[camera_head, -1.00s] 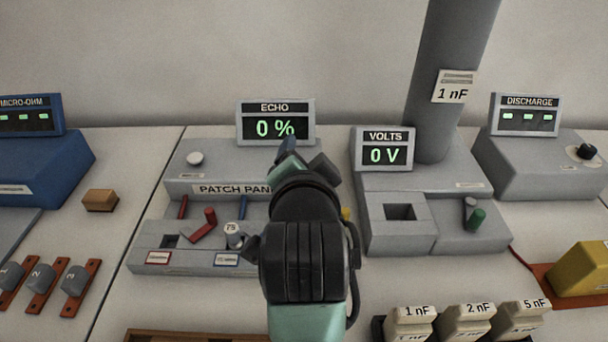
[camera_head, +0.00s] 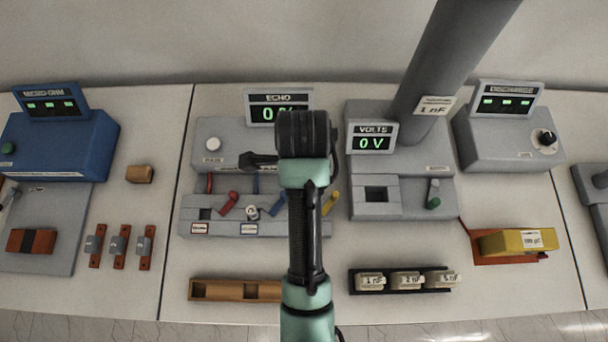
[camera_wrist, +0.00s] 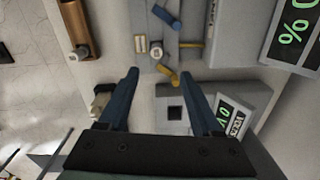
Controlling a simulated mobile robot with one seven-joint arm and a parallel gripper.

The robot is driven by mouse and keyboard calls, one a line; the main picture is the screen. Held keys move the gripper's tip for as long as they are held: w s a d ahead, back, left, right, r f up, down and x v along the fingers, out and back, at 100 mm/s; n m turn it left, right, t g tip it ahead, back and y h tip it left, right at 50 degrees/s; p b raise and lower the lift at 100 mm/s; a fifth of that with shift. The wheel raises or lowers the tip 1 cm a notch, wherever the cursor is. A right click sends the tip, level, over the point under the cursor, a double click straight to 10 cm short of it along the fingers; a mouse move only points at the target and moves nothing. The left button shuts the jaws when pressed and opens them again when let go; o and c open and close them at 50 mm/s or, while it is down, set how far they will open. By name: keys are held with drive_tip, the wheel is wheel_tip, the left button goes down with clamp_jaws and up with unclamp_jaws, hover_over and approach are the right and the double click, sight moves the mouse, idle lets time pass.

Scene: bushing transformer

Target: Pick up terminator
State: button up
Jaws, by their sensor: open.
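The likely terminator, a small grey cylinder with a white marked top (camera_head: 252,212), stands upright in the grey patch panel (camera_head: 270,229) among coloured levers. In the head view my arm hides my fingers and part of the panel.
Red, blue and yellow levers (camera_head: 331,202) flank the cylinder. The VOLTS unit (camera_head: 388,210) with its square socket stands to the right, under a thick grey column (camera_head: 445,70). A wooden tray (camera_head: 235,291) and a black rack of capacitors (camera_head: 403,291) lie in front.

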drive_tip(key=f, duration=0.2)
drive_tip(key=f+b, duration=0.1)
drive_tip(key=f, duration=0.1)
drive_tip(key=f+b, duration=0.1)
drive_tip(key=f, duration=0.1)
drive_tip(key=shift+s+f, duration=0.3)
drive_tip(key=shift+f, duration=0.1)
drive_tip(key=shift+w+f+p, duration=0.1)
drive_tip(key=shift+f+p, duration=0.5)
drive_tip(key=shift+f, duration=2.4)
clamp_jaws()
